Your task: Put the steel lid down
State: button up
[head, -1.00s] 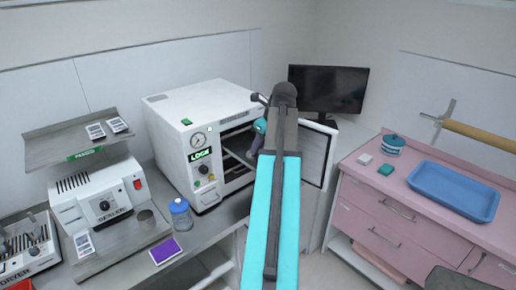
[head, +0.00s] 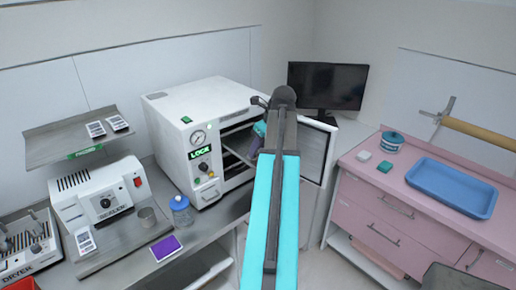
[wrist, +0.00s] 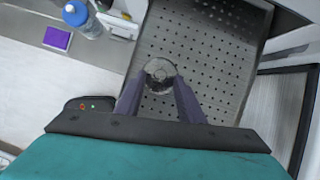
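My gripper shows in the wrist view (wrist: 160,80), its two dark fingers closed on either side of a round grey steel piece. I take this piece to be the steel lid (wrist: 159,66), or its knob. A perforated steel sheet (wrist: 215,55) spreads beneath and around it; I cannot tell whether the two are joined. In the head view, my gripper (head: 258,130) is at the open front of the white autoclave (head: 175,130), mostly hidden by my arm. A grey sheet (head: 238,150) shows at the opening, left of the gripper.
The autoclave door (head: 315,152) stands open on the right.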

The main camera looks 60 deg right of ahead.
jog(key=b+v, duration=0.4)
jog(key=v, duration=0.8)
jog(key=shift+b, duration=0.35)
jog(key=shift+r, duration=0.1)
dwell(1.0)
